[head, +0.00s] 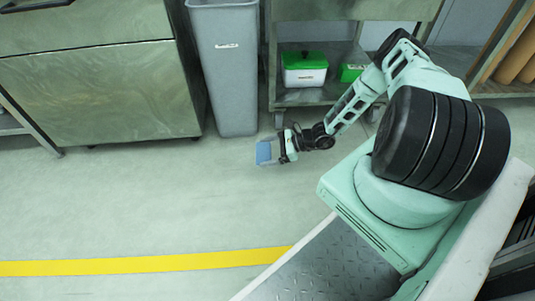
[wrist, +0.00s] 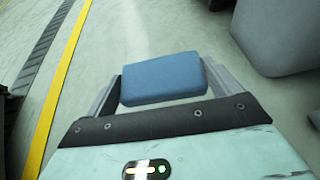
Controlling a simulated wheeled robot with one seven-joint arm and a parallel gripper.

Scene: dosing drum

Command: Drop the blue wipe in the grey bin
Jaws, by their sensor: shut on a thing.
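The blue wipe (head: 264,153) is a small flat blue block held at the end of my arm in the head view. My gripper (head: 284,148) is shut on it. In the wrist view the blue wipe (wrist: 163,79) sits between the two fingers of my gripper (wrist: 163,85), clear of the floor as far as I can tell. The grey bin (head: 226,75) is tall and stands on the floor behind and left of my gripper in the head view. Its top is at the upper picture edge, so its inside is hidden. A grey shape at the wrist view's upper right (wrist: 280,35) looks like the bin.
A green cabinet (head: 90,90) stands left of the bin. A cart (head: 300,97) on the right holds a white box with a green lid (head: 305,70) and another green box (head: 351,72). A yellow floor line (head: 150,264) runs in front. The floor between is clear.

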